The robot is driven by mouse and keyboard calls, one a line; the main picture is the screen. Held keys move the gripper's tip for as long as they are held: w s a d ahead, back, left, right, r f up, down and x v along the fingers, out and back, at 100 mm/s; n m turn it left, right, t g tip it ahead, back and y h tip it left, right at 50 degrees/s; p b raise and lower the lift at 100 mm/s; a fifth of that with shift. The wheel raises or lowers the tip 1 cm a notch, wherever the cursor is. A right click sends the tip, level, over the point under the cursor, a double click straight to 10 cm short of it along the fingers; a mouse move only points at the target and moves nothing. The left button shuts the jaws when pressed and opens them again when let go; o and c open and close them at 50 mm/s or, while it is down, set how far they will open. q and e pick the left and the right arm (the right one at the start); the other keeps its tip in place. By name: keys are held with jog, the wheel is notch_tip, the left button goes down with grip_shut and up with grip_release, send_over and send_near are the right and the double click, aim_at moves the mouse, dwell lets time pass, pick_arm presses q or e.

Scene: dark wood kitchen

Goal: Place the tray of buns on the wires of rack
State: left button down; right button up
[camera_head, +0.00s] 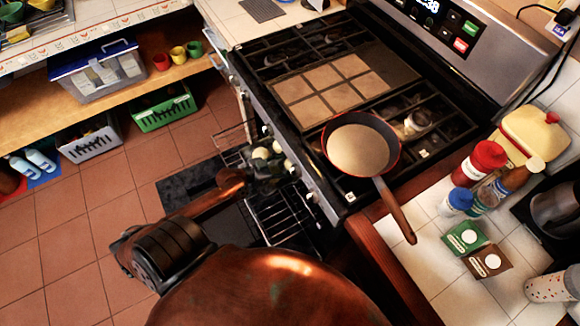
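Several pale round buns (262,153) sit at the open oven front, in the middle of the camera_head view. The tray under them is mostly hidden by my gripper and cannot be made out clearly. The wire rack (283,218) sticks out of the oven, and its wires show on both sides of the buns. My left gripper (268,171), on a copper arm, is right at the near side of the buns. Its fingers are dark and overlap the dark oven, so their opening and any grip on the tray are unclear. My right gripper is not in view.
The stove top holds a pan (358,147) with its handle over the right counter. Bottles and boxes (464,237) stand on that counter. A dark panel (188,184), apparently the lowered oven door, lies left of the rack. The tiled floor (90,215) at left is clear.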

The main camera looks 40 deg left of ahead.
pick_arm(q)
notch_tip(320, 180, down, 3)
jog(key=shift+b, duration=0.65)
jog(key=shift+r, duration=0.1)
jog(key=c, duration=0.9)
grip_release()
jog(key=shift+s, duration=0.1)
jog(key=v, duration=1.2)
